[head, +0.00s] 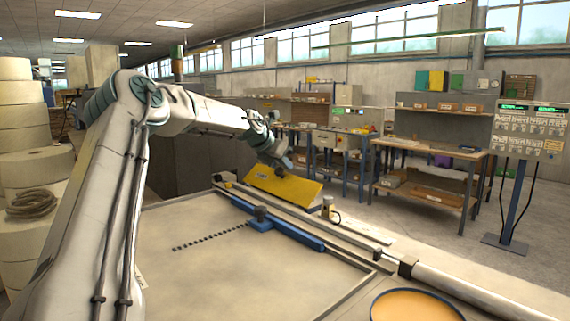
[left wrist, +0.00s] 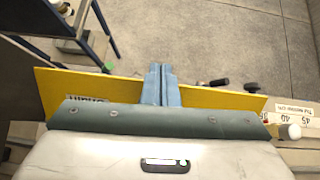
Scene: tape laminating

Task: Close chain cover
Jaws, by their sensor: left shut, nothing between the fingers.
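The chain cover looks to be the yellow panel (head: 283,186) at the far end of the machine in the head view. It stands tilted up, with a dark label on its left part. In the left wrist view the yellow panel (left wrist: 60,88) spans behind my fingers, partly hidden by the gripper body. My left gripper (head: 281,170) is at the panel's upper edge in the head view. Its blue fingers (left wrist: 161,80) are shut together with nothing between them, in front of or against the panel; I cannot tell if they touch. My right gripper is not in view.
The machine's flat bed (head: 190,225) fills the foreground, with a blue rail (head: 280,232) and a long roller (head: 460,290) on its right. An orange disc (head: 415,306) lies at the front right. Workbenches (head: 430,160) stand behind; the floor between is clear.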

